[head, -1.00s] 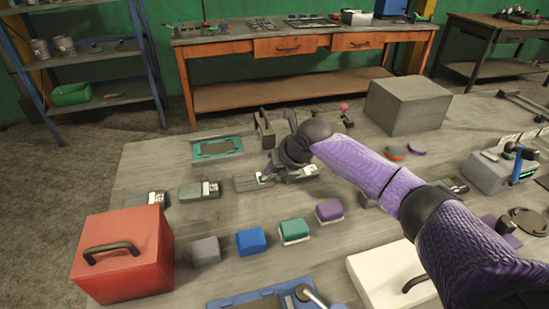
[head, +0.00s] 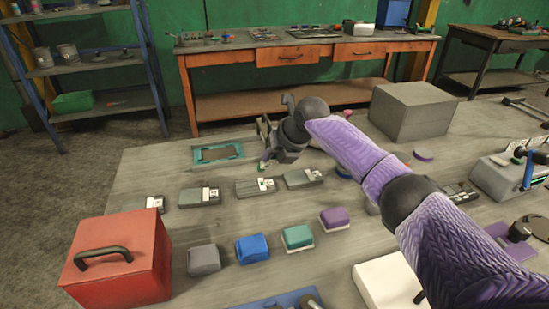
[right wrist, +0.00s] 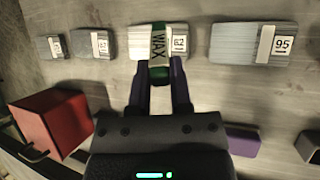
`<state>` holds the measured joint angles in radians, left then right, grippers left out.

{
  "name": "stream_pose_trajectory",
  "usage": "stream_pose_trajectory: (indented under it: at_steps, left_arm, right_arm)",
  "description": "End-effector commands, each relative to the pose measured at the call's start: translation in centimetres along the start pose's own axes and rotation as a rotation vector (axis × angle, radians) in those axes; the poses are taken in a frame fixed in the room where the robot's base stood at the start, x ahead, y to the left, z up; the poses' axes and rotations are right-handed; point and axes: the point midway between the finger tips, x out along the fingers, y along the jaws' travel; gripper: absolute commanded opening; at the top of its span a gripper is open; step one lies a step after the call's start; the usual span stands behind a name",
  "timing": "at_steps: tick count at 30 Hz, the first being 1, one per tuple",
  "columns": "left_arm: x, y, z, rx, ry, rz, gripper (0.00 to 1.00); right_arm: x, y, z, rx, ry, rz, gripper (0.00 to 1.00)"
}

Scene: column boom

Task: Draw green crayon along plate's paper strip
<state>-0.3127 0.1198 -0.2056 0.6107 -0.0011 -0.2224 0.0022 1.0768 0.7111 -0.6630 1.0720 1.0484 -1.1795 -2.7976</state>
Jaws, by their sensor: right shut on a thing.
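My right gripper (head: 264,163) is shut on a green crayon (right wrist: 160,77) with a paper band reading WAX, clearest in the right wrist view. There the gripper (right wrist: 160,82) and crayon overlap the grey plate labelled 82 (right wrist: 141,45), the third in a row of plates. In the head view this plate (head: 250,189) lies just below the gripper, and its pale paper strip (head: 266,184) faces up. I cannot tell whether the crayon touches the strip, or see a clear mark on it. My left gripper is not in view.
Similar plates lie to the left (head: 198,196) and right (head: 303,178). Several coloured blocks, including a blue one (head: 251,249), sit in front, with a red box (head: 118,262) at the left. A teal frame (head: 218,153) and a grey box (head: 411,111) stand behind.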

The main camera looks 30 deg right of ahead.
Motion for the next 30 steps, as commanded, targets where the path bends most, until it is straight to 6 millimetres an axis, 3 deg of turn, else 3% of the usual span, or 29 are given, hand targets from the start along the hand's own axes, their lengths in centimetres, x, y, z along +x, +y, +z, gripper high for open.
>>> stream_pose_trajectory:
  at_steps: [1,6,15,24,30]
  left_arm:
    - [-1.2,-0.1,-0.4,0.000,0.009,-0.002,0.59]
    - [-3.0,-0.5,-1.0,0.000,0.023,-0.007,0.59]
    - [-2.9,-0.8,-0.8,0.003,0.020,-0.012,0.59]
    - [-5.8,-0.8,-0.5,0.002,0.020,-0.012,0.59]
    - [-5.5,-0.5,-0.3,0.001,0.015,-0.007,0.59]
  right_arm:
    - [-1.2,0.4,0.7,-0.001,-0.003,0.001,0.00]
    - [-3.1,1.1,1.8,-0.001,-0.002,0.001,0.00]
    - [-3.0,1.0,1.8,0.000,0.000,0.000,0.00]
    - [-5.8,2.0,3.4,0.000,-0.003,0.001,0.00]
    - [-5.5,1.9,3.2,0.000,-0.001,0.000,0.00]
